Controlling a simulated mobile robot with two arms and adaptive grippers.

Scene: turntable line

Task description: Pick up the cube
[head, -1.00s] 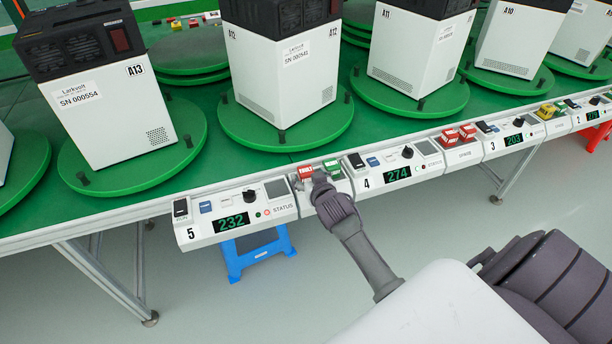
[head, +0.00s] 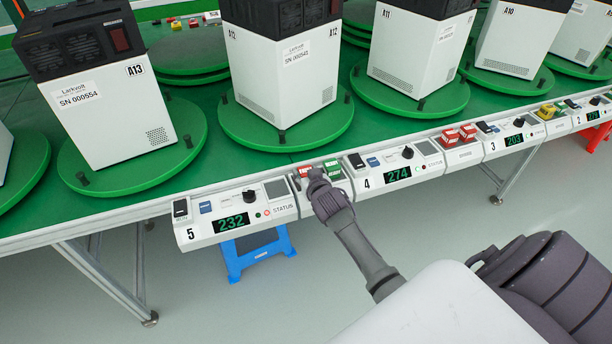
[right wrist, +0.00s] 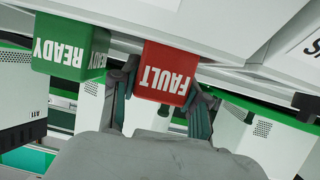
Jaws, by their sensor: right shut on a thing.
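A red cube marked FAULT (right wrist: 167,72) is between the two fingers of my right gripper (right wrist: 160,95) in the right wrist view, where its lettering is upside down. The gripper is shut on it. In the head view the red cube (head: 304,170) shows at the gap between consoles 5 and 4, partly hidden by my right gripper (head: 316,177). I cannot tell whether it still touches the surface below. A green cube marked READY (right wrist: 70,48) sits beside it, apart from the fingers; it also shows in the head view (head: 333,168). My left gripper is not in view.
Console 5 (head: 190,235) and console 4 (head: 425,165) flank the cubes. White units stand on green turntables (head: 285,137) behind. A blue stool (head: 262,257) stands under the line; the floor in front is clear.

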